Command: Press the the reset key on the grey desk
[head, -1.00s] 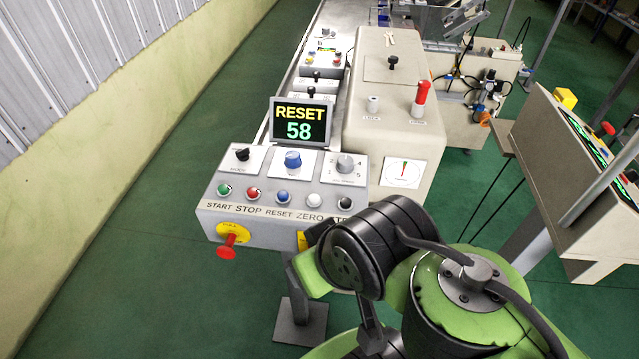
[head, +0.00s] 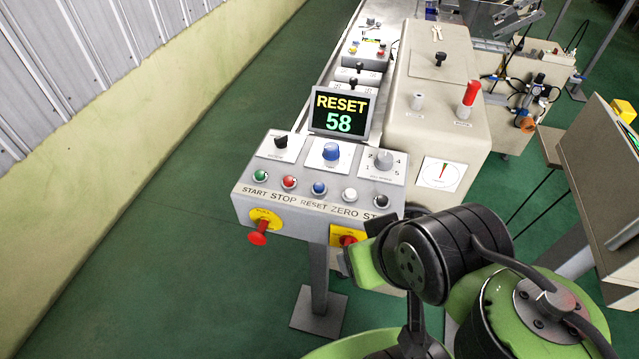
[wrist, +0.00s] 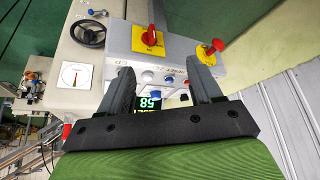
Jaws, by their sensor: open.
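The grey desk (head: 292,210) stands in the middle of the head view, with a row of round buttons on its sloped front. The reset key (head: 319,188) is the blue button in the middle of that row, above the word RESET. In the wrist view the desk (wrist: 120,38) appears upside down beyond my gripper (wrist: 158,66). My gripper is open and empty, its two dark fingers apart, with the row of buttons showing between them. No contact with the desk is visible. In the head view my arm hides the gripper's fingers.
A small screen (head: 341,112) reading RESET 58 stands on the desk behind knobs. Red knobs on yellow plates (head: 262,224) stick out from the desk's front. A beige cabinet (head: 435,130) adjoins at the right. Green floor is free at the left.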

